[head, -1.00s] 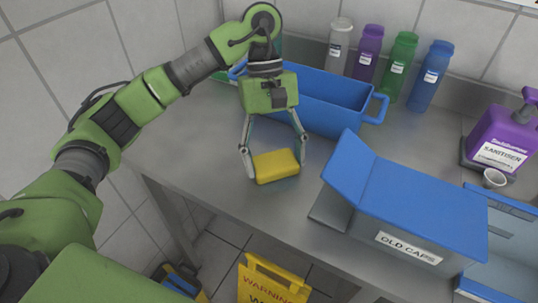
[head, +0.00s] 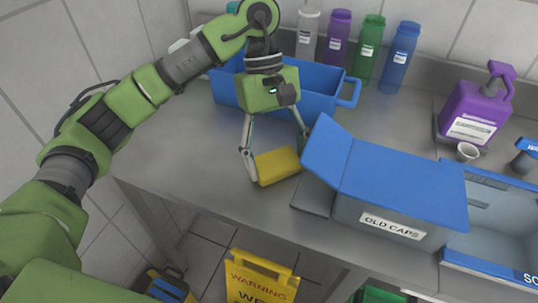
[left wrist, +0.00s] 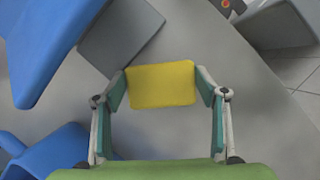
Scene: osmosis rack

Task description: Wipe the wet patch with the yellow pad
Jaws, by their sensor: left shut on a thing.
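The yellow pad (head: 278,166) is a small flat block near the front of the grey table (head: 195,170). My left gripper (head: 279,169) is shut on it from both sides, pointing down. The left wrist view shows the pad (left wrist: 161,84) held between the two fingertips (left wrist: 161,88). The pad is at or close above the table top; I cannot tell whether it touches. I cannot make out a wet patch on the table in either view. My right gripper is not in view.
A blue crate (head: 325,108) stands behind the pad. A blue-lidded box labelled OLD CAPS (head: 395,225) stands right of it, with a flat grey piece (head: 312,198) at its left. Bottles (head: 338,38) line the wall. A yellow warning sign (head: 258,280) stands below the front edge.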

